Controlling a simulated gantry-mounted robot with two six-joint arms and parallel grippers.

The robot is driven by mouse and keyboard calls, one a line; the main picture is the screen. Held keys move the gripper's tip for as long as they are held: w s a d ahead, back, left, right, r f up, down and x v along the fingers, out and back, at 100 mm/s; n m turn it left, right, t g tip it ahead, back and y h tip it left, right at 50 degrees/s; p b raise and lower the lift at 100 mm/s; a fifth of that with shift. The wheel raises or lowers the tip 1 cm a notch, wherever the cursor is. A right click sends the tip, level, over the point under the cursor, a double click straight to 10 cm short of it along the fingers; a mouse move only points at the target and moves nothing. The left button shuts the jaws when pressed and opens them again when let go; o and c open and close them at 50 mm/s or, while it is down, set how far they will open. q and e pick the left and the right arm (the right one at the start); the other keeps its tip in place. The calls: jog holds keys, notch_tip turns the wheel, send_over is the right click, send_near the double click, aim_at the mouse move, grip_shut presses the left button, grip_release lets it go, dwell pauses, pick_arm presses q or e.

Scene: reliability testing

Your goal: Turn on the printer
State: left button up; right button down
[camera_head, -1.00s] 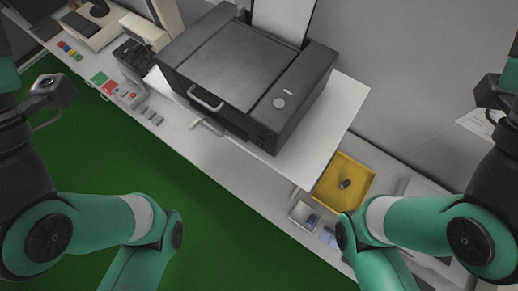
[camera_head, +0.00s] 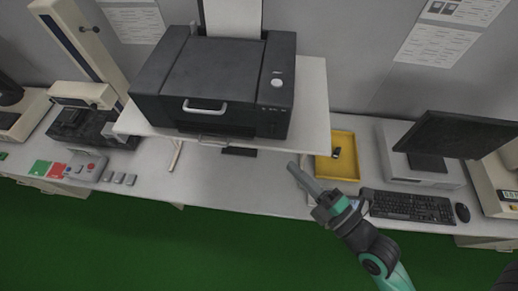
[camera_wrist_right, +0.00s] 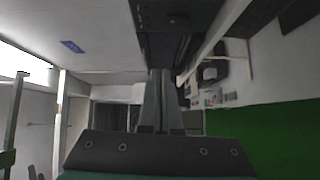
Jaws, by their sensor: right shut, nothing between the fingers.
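The black printer (camera_head: 218,78) stands on a raised white shelf in the head view, with a white sheet upright at its back. A light round button (camera_head: 277,83) sits on the right part of its top, and a pale handle (camera_head: 204,106) is on its front. My right gripper (camera_head: 297,170) is shut and empty, below and right of the printer, in front of the shelf and apart from the button. In the right wrist view its closed fingers (camera_wrist_right: 160,95) point toward a dark body, likely the printer (camera_wrist_right: 165,30). My left gripper is not in view.
The white shelf (camera_head: 316,115) holds the printer. A yellow tray (camera_head: 323,168) with a small dark item lies right of my gripper. A keyboard (camera_head: 408,206), mouse (camera_head: 462,212) and monitor (camera_head: 455,135) stand further right. A tall stand device (camera_head: 85,45) is at left.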

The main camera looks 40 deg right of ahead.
jog(key=f, duration=0.1)
jog(key=s+f, duration=0.1)
jog(key=d+f+g, duration=0.1)
jog(key=shift+s+m+h, duration=0.3)
jog(key=shift+s, duration=0.1)
jog(key=shift+f, duration=0.1)
jog(key=b, duration=0.3)
send_near(272, 128)
jog(key=w+a+f, duration=0.1)
jog(key=w+a, duration=0.2)
jog(key=w, duration=0.1)
jog(key=w+d, duration=0.1)
jog(key=w+d+f, duration=0.1)
jog(key=shift+w+d+f+p, duration=0.15)
jog(key=shift+w+d+p, duration=0.1)
jog(key=shift+d+p, duration=0.1)
